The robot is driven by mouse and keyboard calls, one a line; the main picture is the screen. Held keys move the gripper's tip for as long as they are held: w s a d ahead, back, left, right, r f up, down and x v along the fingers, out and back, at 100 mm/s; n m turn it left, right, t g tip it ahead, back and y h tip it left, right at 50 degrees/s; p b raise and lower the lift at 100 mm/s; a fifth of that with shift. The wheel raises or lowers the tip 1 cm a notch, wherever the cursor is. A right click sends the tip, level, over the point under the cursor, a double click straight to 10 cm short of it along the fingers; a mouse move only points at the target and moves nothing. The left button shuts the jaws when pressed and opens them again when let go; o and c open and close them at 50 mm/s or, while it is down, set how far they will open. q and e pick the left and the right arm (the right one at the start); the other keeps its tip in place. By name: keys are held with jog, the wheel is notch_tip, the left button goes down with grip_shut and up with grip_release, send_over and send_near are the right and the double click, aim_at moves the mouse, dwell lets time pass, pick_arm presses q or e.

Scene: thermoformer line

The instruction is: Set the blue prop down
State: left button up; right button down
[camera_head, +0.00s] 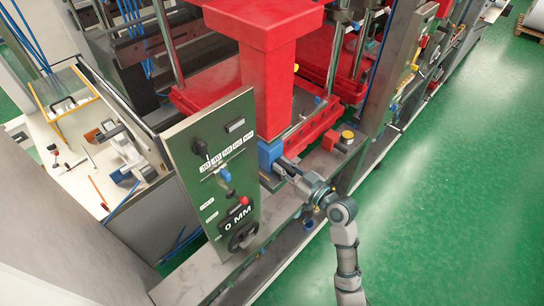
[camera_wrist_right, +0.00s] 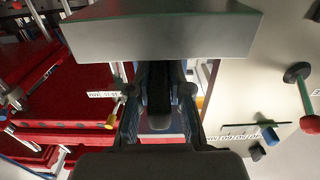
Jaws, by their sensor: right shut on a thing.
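The blue prop (camera_head: 269,152) shows in the head view as a small blue block, just below the red column and right of the control panel. My right gripper (camera_head: 281,165) reaches in from the lower right and is shut on the prop. In the right wrist view, the fingers (camera_wrist_right: 160,115) point away from the camera with dark and blue surfaces between them. The prop's outline is hard to separate from the fingers there, and its underside is hidden. I cannot tell whether it touches a surface below. My left gripper is not in view.
The control panel (camera_head: 213,172) with knobs and a "0 MM" label stands close left of my right gripper. The red column (camera_head: 268,80) rises right behind the prop. A red block with a yellow top (camera_head: 346,138) is to the right. Green floor (camera_head: 450,180) is clear.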

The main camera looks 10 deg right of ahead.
aim_at(294, 176)
jog(key=shift+v, duration=1.85)
jog(key=shift+s, duration=0.25)
jog(key=c, duration=1)
grip_release()
jog(key=shift+d, duration=0.15)
